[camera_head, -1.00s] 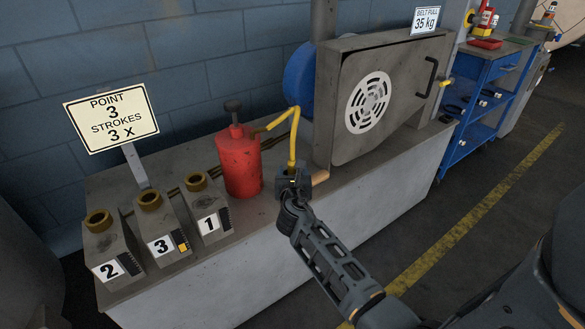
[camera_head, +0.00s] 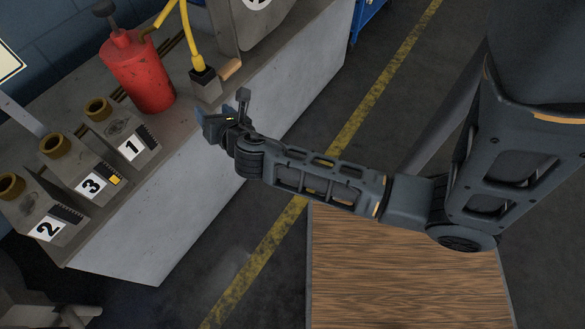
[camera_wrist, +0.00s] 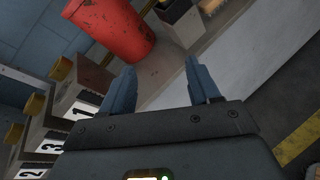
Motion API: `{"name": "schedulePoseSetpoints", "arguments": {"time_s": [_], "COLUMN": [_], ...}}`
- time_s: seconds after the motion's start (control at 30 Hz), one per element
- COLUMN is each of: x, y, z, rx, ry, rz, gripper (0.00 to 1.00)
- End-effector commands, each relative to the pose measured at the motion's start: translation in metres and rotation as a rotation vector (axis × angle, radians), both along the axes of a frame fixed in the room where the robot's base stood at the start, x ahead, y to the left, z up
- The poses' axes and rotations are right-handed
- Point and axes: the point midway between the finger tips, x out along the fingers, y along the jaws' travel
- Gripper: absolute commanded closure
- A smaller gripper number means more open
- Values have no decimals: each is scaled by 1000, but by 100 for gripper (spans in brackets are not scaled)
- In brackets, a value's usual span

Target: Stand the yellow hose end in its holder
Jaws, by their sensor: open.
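The yellow hose (camera_head: 184,25) runs from the red pump can (camera_head: 139,72) and bends down. Its lower end (camera_head: 198,61) stands roughly upright in the dark-topped grey block holder (camera_head: 207,91) on the bench. The holder also shows at the top of the wrist view (camera_wrist: 187,24). My gripper (camera_head: 226,108) is open and empty, in front of the holder and apart from the hose. In the wrist view its two blue-grey fingers (camera_wrist: 159,68) are spread with nothing between them. How deep the hose end sits cannot be seen.
Oiling blocks 1 (camera_head: 120,134), 3 (camera_head: 84,174) and 2 (camera_head: 38,214), with brass collars, stand left on the grey bench. A wooden handle (camera_head: 230,69) lies beside the holder.

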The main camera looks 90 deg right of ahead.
Motion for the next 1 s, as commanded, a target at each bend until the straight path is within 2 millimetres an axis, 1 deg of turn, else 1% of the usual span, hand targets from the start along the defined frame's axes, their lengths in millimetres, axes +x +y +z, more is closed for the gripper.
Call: {"name": "schedulePoseSetpoints", "arguments": {"time_s": [0.03,0.07,0.1,0.17,0.2,0.23,0.3,0.37,0.4,0.47,0.5,0.57,0.6,0.63,0.7,0.8,0.9,1.0], "x": [-17,-24,-35,-51,-62,-70,-91,-108,-120,-137,-148,-163,-172,-178,-189,-200,-204,-206], "y": [24,39,57,84,103,116,145,169,183,203,215,230,238,243,251,258,260,261], "z": [-7,-9,-10,-9,-6,-3,8,20,30,48,61,82,95,105,127,149,162,166], "rx": [113,189,294,454,567,651,854,1034,1153,1336,1455,1628,1735,1809,1957,2110,2194,2222], "ry": [-75,-128,-197,-295,-358,-403,-507,-590,-642,-719,-768,-838,-882,-912,-974,-1041,-1081,-1093], "rz": [33,50,67,83,87,88,76,53,32,-14,-50,-112,-157,-193,-269,-358,-411,-431], "gripper": [39,39,39,39,39,39,39,39,39,39,39,39,39,39,39,39,39,39]}}
